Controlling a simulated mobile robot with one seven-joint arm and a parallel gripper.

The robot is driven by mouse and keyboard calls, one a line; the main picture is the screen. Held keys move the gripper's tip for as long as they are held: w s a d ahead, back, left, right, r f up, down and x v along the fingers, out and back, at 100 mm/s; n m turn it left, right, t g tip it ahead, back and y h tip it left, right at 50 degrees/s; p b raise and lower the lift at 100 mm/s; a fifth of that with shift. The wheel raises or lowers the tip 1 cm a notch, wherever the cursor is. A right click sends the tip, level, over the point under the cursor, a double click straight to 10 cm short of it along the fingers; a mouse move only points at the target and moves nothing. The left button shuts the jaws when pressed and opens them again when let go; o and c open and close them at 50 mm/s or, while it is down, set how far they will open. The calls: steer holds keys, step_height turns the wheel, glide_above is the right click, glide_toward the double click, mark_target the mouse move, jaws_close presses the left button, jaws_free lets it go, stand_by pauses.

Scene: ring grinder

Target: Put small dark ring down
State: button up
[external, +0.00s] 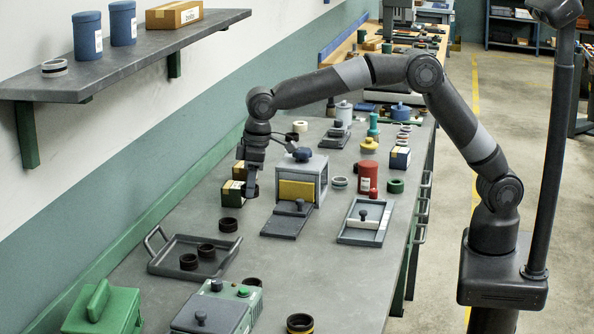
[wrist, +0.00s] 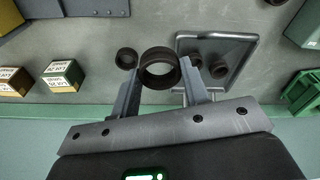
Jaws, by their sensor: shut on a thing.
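My gripper (external: 252,182) hangs above the bench, between the small boxes and the grey tray. In the wrist view my gripper (wrist: 160,88) is shut on a dark ring (wrist: 160,84), whose open centre faces the camera. In the external view the held ring is hard to make out against the dark fingers. Another dark ring (external: 228,225) lies flat on the bench near the tray; it also shows in the wrist view (wrist: 127,66), left of the held ring. The grey tray (external: 164,266) holds two dark rings (external: 206,250) (external: 188,261).
Small yellow-and-dark boxes (external: 233,194) stand by the wall side. A grey machine with a yellow panel (external: 296,191) stands right of my gripper. Bare bench lies between tray and machine.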

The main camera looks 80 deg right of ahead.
steer(key=w+a+r, duration=0.1)
steer(key=w+a, duration=0.2)
steer(key=w, duration=0.3)
steer(key=n, duration=0.1)
glide_above(209, 265)
step_height(209, 265, down, 6)
steer(key=f, duration=0.1)
steer(key=shift+f, duration=1.75)
steer(key=shift+f, duration=0.6)
steer(key=o, duration=1)
steer(key=shift+r, duration=0.1)
